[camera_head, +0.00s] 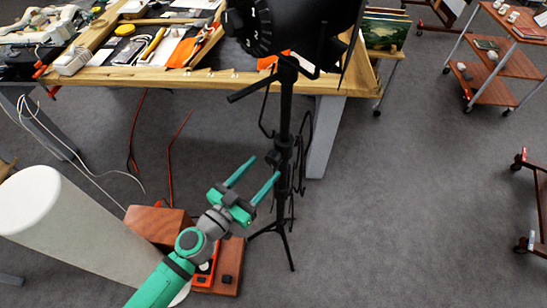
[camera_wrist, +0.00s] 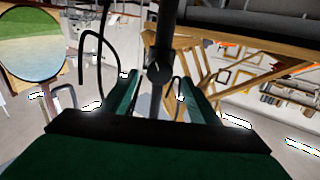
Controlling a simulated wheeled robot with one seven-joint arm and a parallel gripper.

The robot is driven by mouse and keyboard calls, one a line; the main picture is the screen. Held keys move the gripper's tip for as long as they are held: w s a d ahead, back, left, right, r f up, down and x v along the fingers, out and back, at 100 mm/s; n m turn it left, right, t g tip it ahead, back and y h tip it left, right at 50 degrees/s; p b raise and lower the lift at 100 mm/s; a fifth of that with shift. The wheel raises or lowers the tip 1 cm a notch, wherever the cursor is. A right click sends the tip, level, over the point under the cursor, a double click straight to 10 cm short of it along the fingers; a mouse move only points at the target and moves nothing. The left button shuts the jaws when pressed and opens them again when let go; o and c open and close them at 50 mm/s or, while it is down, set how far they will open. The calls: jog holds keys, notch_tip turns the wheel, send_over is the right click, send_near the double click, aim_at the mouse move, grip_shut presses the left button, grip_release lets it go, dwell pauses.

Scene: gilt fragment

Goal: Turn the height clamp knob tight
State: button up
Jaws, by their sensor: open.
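A black light stand (camera_head: 286,110) stands upright in front of the workbench, on splayed legs. Its height clamp knob (camera_head: 273,157) is a small dark knob on the pole's left side, about halfway up. In the wrist view the knob (camera_wrist: 158,72) shows as a dark round shape on the pole (camera_wrist: 166,30), centred between my fingertips and just beyond them. My gripper (camera_head: 265,166) is open and empty, its two teal fingers pointing at the pole beside the knob. In the wrist view both fingers (camera_wrist: 157,84) lie apart, either side of the knob. I see no clear contact.
The wooden workbench (camera_head: 335,84) is cluttered with tools and stands behind the stand. A black lamp head (camera_head: 300,22) tops the stand. Cables hang beside the pole and trail over the floor at left. Red-shelved carts (camera_head: 495,62) stand at right. The grey floor (camera_head: 410,190) right of the stand is clear.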

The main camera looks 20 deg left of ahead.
aim_at(271, 162)
jog(key=shift+x, duration=2.9)
jog(key=shift+d, duration=0.1)
jog(key=shift+c, duration=0.2)
jog(key=c, duration=1)
